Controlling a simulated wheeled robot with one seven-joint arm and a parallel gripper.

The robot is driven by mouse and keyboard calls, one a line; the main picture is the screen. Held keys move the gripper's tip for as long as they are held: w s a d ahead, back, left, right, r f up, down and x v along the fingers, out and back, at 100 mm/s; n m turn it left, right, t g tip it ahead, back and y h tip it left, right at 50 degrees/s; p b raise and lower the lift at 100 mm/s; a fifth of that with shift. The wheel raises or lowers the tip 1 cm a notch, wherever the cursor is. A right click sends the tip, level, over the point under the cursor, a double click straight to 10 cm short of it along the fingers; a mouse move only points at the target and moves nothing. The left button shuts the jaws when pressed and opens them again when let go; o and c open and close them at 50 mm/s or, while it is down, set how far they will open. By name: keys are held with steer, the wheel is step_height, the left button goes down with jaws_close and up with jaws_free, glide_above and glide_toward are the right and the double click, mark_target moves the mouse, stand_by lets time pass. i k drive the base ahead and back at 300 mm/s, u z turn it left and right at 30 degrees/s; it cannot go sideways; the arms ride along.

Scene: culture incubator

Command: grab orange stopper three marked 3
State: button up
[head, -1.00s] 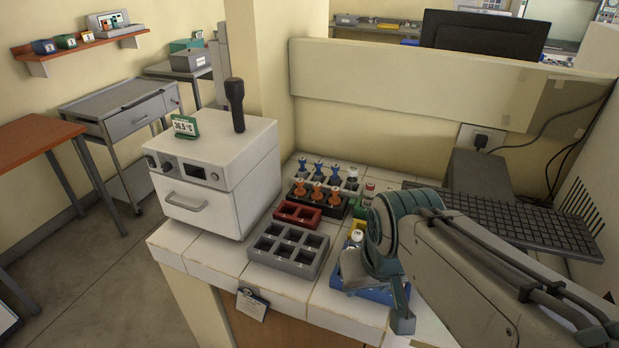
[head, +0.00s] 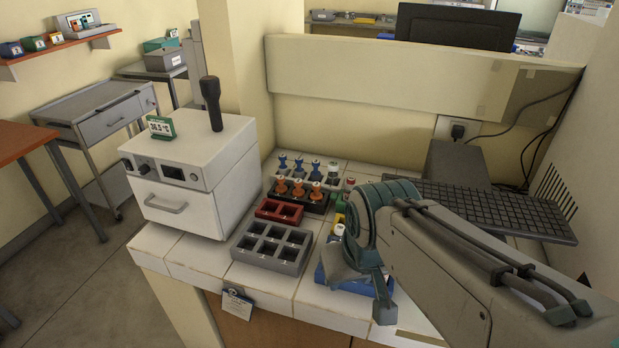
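Several orange stoppers stand upright in a dark rack (head: 318,205) on the white tiled bench in the head view. Three show clearly: a left one (head: 281,186), a middle one (head: 298,189) and a right one (head: 315,192). Their marks are too small to read, so I cannot tell which one is marked 3. My arm reaches in from the right. Its end (head: 362,250) is over a blue tray (head: 340,280), in front and to the right of the rack, apart from the stoppers.
Blue stoppers (head: 298,165) stand in a row behind the orange ones. A red rack (head: 278,211) and an empty grey rack (head: 272,247) are in front. A white incubator (head: 190,175) stands to the left.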

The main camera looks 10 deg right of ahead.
mark_target(316, 195)
steer(key=z, duration=1.9)
steer(key=k, duration=0.5)
steer(key=u, duration=0.8)
